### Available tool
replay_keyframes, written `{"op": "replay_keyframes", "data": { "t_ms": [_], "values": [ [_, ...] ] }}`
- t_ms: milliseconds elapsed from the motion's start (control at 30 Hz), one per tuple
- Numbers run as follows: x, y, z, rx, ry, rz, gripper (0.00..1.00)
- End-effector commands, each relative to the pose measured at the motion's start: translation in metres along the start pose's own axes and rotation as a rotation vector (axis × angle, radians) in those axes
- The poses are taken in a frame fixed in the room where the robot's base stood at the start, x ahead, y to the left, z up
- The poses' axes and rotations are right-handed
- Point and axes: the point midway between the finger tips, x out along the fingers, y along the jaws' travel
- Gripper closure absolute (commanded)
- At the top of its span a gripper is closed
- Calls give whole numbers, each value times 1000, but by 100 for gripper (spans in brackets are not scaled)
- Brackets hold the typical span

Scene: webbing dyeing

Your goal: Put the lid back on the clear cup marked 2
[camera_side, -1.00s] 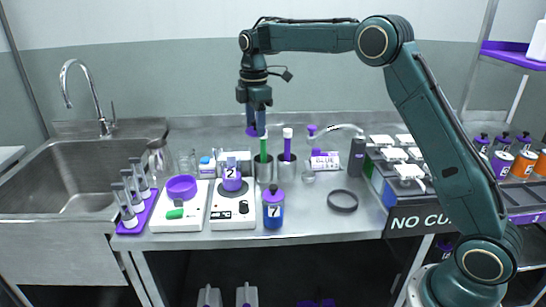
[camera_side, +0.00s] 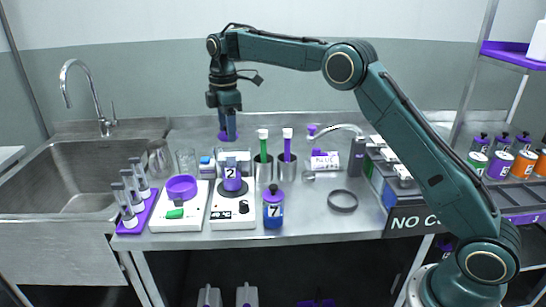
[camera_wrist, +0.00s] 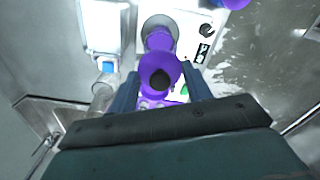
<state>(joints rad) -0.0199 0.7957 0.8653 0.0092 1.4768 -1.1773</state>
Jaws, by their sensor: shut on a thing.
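The cup marked 2 (camera_side: 232,180) stands upright on the black plate of a white stirrer with a knob; its contents look purple. My gripper (camera_side: 228,133) is shut on the purple lid (camera_side: 222,137) and holds it in the air above the cup, apart from it. In the wrist view the lid (camera_wrist: 172,68) is between my two fingers, with its dark knob facing the camera. The cup seems to show partly behind it as a purple shape (camera_wrist: 159,39); its rim is partly hidden by the lid.
The stirrer (camera_side: 220,219) stands beside a white balance (camera_side: 165,223) with a purple bowl (camera_side: 181,188). Metal beakers (camera_side: 264,172) with green- and purple-filled tubes stand behind. The front table right of the black ring (camera_side: 342,201) is clear.

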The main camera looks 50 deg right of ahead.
Motion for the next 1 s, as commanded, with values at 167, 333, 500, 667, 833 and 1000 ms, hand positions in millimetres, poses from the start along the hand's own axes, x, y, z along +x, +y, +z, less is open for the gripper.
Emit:
{"op": "replay_keyframes", "data": {
  "t_ms": [167, 333, 500, 667, 833, 1000],
  "values": [
    [8, 0, 0, 0, -1, -1, 73],
    [19, 0, 0, 0, -1, -2, 73],
    [31, 0, 0, 0, 0, -2, 73],
    [42, 0, 0, 0, 0, -1, 73],
    [52, 0, 0, 0, -1, -2, 73],
    [58, 0, 0, 0, 0, 0, 73]
  ]
}}
